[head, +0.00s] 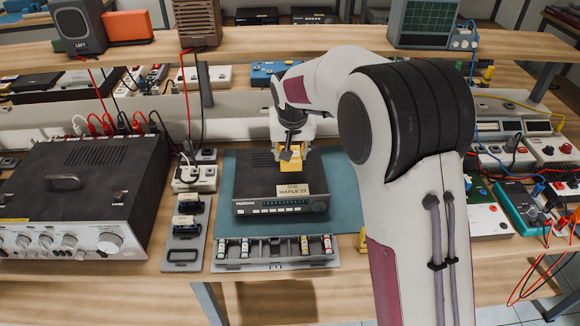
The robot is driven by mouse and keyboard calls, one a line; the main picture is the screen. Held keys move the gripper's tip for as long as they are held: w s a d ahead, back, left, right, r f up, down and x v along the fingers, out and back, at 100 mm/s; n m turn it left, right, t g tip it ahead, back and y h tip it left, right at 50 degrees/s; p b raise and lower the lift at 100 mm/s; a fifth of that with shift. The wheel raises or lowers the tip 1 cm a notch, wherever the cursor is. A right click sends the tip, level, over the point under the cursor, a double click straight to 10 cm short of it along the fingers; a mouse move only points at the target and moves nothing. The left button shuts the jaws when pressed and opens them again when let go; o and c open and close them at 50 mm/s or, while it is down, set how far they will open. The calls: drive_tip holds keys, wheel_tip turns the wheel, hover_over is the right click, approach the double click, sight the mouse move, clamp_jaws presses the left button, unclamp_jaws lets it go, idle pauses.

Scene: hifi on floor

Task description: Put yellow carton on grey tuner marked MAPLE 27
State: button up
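The grey tuner (256,188) sits on a blue-green mat on the bench, with a tan card reading "JOB MAPLE 27" (293,190) at its front right. The yellow carton (293,163) shows at the rear right part of the tuner's top, directly under my gripper (290,156). A dark finger covers part of the carton. The carton seems to be at or just above the tuner's top; I cannot tell if it touches. The fingers are too small and partly hidden to show whether they are shut on it.
A large silver amplifier (70,200) with cables stands at left. A parts tray (275,252) with small cylinders lies in front of the tuner. Sockets (194,178) and dark modules stand left of the mat. Meters and cables crowd the right. A shelf (300,42) runs behind.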

sight(291, 178)
drive_tip(key=shift+f, duration=0.2)
drive_tip(key=shift+f, duration=2.45)
drive_tip(key=shift+f, duration=0.15)
drive_tip(key=o, duration=1.1)
drive_tip(key=v, duration=1.2)
drive_tip(key=shift+s, duration=0.1)
